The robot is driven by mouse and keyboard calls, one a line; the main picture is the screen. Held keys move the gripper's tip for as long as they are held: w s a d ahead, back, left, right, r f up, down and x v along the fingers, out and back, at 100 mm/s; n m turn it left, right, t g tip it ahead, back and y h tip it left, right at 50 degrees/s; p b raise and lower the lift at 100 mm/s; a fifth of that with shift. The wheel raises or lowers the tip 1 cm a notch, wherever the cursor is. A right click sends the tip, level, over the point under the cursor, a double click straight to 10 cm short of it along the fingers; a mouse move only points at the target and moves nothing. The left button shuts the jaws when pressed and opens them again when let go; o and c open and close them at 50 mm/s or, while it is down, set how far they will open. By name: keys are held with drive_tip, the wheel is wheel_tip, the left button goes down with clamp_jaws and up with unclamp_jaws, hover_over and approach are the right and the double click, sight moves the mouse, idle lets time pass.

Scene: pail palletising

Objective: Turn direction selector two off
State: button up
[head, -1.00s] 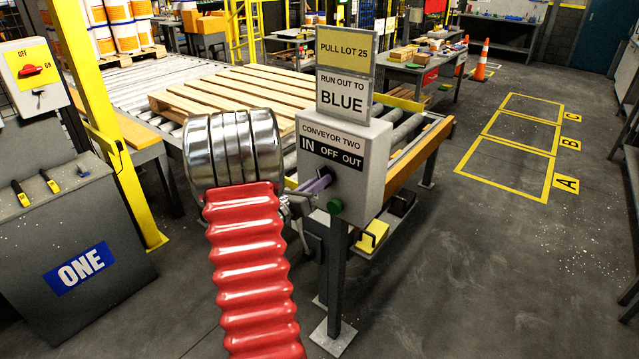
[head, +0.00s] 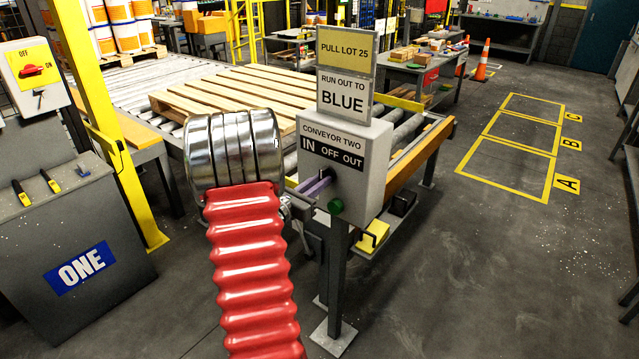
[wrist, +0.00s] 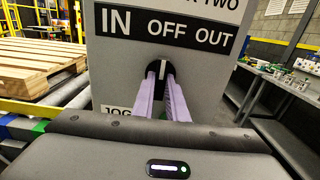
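The conveyor two box (head: 368,185), labelled IN, OFF and OUT, stands on a post in the head view. In the wrist view its selector (wrist: 163,71) is a dark round knob with a white pointer mark. The mark stands about upright, toward OFF. My gripper (wrist: 162,78) is at the knob, with one pale purple finger on each side of the pointer. A gap shows between the fingers, and they look open and apart from the pointer. In the head view my gripper (head: 328,179) reaches the box from the left; the knob is mostly hidden there.
A green button (head: 335,206) sits low on the box, close under my fingers. Signs reading PULL LOT 25 (head: 345,50) and RUN OUT TO BLUE (head: 343,95) rise above it. A wooden pallet (head: 250,92) lies on the rollers behind.

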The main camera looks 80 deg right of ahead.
drive_tip(key=o, duration=0.5)
drive_tip(key=shift+c, duration=0.2)
drive_tip(key=shift+w+a, duration=0.1)
drive_tip(key=v, duration=1.3)
drive_tip(key=shift+w+a, duration=0.15)
drive_tip(key=shift+a, duration=0.1)
drive_tip(key=shift+f, duration=0.1)
